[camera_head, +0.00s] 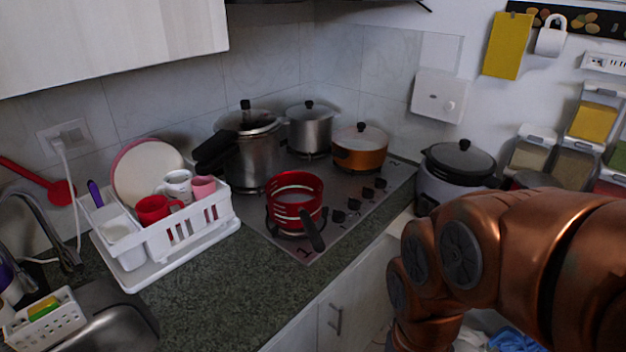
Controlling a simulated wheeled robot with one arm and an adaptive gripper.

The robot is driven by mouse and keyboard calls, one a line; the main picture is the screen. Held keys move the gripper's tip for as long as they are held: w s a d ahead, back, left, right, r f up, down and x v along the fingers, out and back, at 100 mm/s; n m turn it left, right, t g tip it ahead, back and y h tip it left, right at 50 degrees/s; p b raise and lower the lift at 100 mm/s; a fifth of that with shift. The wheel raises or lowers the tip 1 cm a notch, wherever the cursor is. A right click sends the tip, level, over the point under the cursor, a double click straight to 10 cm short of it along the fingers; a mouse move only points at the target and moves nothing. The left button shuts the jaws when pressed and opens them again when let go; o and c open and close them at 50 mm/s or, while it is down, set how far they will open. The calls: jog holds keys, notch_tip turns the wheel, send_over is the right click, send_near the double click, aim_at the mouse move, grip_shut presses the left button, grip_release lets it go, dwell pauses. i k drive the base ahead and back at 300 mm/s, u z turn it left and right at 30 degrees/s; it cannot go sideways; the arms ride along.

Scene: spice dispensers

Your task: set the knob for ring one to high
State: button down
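The steel cooktop (342,188) is set into the dark counter along the tiled wall. A row of small black knobs (353,204) runs along its right side, from the near knob (338,216) to the far knob (380,183). I cannot tell which knob belongs to ring one or how any knob is turned. My copper arm fills the lower right, to the right of the cooktop. My gripper is not in view.
A red pan (295,186) with a black handle stands at the cooktop's front, its handle near the knobs. A pressure cooker (253,155), a steel pot (308,130) and an orange pot (360,150) stand behind. A rice cooker (455,180) is right; a white dish rack (175,232) is left.

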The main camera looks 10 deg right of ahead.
aim_at(338, 216)
jog(key=u, duration=0.05)
jog(key=k, duration=1.05)
jog(key=u, duration=0.85)
jog(key=i, duration=1.35)
jog(key=z, duration=0.15)
